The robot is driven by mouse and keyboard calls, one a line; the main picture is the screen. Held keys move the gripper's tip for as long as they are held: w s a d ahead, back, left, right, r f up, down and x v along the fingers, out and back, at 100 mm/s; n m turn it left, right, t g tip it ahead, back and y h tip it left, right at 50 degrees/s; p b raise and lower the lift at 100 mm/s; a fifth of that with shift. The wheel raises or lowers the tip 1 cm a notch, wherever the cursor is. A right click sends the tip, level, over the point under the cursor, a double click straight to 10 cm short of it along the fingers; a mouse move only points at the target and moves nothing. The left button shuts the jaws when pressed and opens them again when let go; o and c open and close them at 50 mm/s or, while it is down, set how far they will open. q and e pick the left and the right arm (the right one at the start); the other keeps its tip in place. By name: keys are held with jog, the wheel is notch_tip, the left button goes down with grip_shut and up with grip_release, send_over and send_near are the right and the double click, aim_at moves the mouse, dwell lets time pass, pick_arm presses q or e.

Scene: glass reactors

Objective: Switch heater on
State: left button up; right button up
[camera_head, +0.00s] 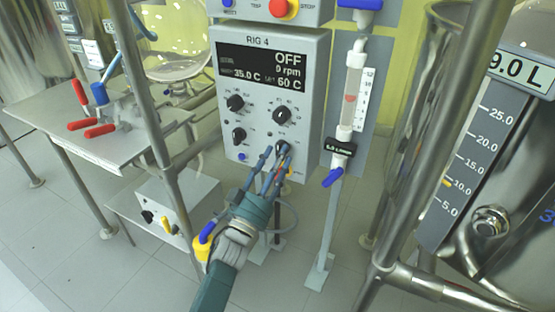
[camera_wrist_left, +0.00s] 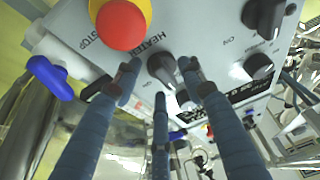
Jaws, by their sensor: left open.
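The Rig 4 control box (camera_head: 312,70) has a display (camera_head: 262,68) reading OFF, 0 rpm, 35.0 C and 60 C. The heater knob (camera_wrist_left: 162,68) is a dark knob beside the HEATER label in the left wrist view. In the head view this knob (camera_head: 282,146) is at the panel's lower right, partly covered by fingers. My left gripper (camera_head: 273,154) is open at the knob. In the left wrist view its fingers (camera_wrist_left: 158,78) spread around the knob, one on each side and one below; contact is unclear. My right gripper is not in view.
A red stop button (camera_wrist_left: 122,25) on a yellow base is close to the left finger. Other knobs (camera_head: 235,102) are on the panel. A flowmeter with a blue valve handle (camera_head: 333,177) stands right of the box. Metal frame posts (camera_head: 163,120) flank my left arm.

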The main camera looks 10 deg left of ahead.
pick_arm(q)
jog(key=shift+c, duration=0.5)
grip_shut()
